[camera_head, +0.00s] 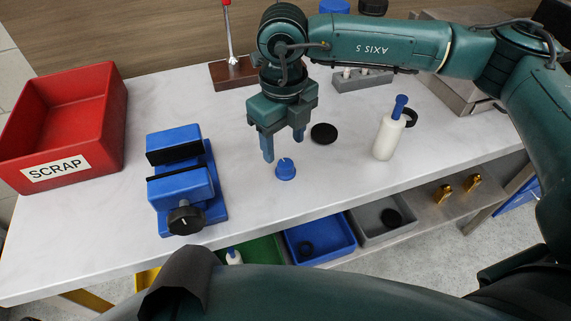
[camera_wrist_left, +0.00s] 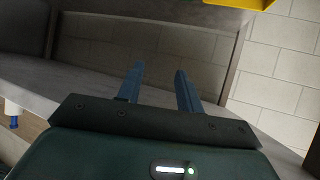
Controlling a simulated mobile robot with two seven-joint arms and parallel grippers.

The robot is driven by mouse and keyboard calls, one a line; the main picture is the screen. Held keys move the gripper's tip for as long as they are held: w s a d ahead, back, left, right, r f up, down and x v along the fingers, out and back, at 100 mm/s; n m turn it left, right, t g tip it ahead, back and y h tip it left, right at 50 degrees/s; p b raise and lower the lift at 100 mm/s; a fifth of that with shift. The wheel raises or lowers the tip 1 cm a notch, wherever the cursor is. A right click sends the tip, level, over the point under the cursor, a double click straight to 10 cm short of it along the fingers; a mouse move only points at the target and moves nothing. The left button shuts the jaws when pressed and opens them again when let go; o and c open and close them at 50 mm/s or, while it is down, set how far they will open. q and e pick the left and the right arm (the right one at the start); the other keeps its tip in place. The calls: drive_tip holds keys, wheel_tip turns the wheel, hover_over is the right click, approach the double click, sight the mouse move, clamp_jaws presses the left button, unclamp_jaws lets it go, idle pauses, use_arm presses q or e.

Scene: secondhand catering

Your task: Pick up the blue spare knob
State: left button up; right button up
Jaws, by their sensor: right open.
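The blue spare knob (camera_head: 286,170) sits on the light worktop near its front edge, in the middle of the head view. My right gripper (camera_head: 284,149) points down just above and behind the knob. Its fingers are apart with nothing between them, and the knob appears just in front of and below the fingertips; the exact height gap is hard to tell. My left gripper (camera_wrist_left: 159,73) shows in the left wrist view with its two blue fingers apart and empty, away from the knob.
A blue vise (camera_head: 184,190) and a red scrap bin (camera_head: 112,125) stand to the left. A white bottle (camera_head: 387,138) with a blue top and a black disc (camera_head: 324,133) are to the right. Below the worktop are a blue tray (camera_head: 342,252) and a grey tray (camera_head: 370,238).

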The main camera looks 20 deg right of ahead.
sight(286, 163)
drive_tip(key=f, duration=0.2)
drive_tip(key=f+p, duration=0.1)
drive_tip(key=f, duration=0.2)
drive_tip(key=shift+d+f, duration=0.2)
drive_tip(key=shift+f, duration=0.1)
drive_tip(key=shift+s, duration=0.1)
drive_tip(key=shift+c, duration=0.3)
